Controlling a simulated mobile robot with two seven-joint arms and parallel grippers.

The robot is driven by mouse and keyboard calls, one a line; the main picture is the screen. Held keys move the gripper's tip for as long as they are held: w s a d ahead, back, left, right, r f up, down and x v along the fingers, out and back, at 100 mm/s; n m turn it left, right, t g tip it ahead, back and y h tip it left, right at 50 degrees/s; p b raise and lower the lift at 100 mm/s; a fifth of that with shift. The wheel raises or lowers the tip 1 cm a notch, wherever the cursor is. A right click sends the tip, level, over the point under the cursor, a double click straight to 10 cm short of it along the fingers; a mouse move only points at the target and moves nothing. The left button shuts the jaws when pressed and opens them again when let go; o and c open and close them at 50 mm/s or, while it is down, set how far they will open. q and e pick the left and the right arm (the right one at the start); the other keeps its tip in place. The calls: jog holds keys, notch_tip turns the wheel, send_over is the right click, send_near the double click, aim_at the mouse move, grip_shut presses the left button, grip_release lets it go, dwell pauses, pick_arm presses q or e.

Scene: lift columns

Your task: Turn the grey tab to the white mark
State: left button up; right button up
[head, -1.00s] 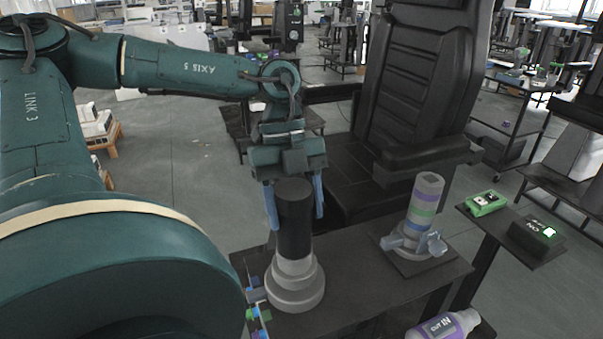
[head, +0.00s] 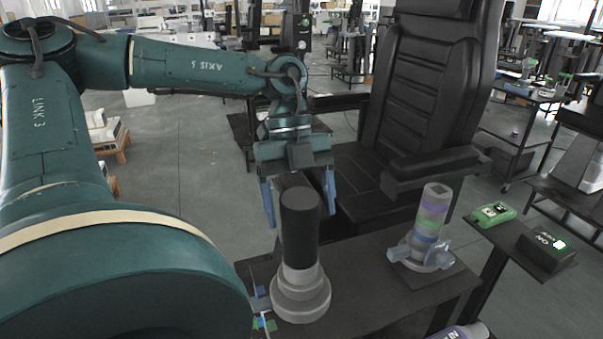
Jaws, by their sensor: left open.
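A black cylinder (head: 300,225) stands upright on a stepped grey base (head: 300,295) at the front of the dark table. Small blue, grey and green pieces stick out at the base's left side. A greyish tab (head: 261,303) seems to be among them, partly hidden by my arm. A white mark cannot be made out surely. My left gripper (head: 302,214) is open and empty, pointing down. Its blue fingers show on either side of the black cylinder's upper part, and the cylinder stands in front of the gap between them. No contact shows. My right gripper is not in view.
A second column with coloured bands (head: 432,213) and bluish tabs stands on the table (head: 385,300) at right. A green box (head: 492,214) and a black ON box (head: 546,247) sit on a side shelf. A black chair (head: 430,95) stands behind.

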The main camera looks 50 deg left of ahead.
pick_arm(q)
jog(key=v, duration=1.1)
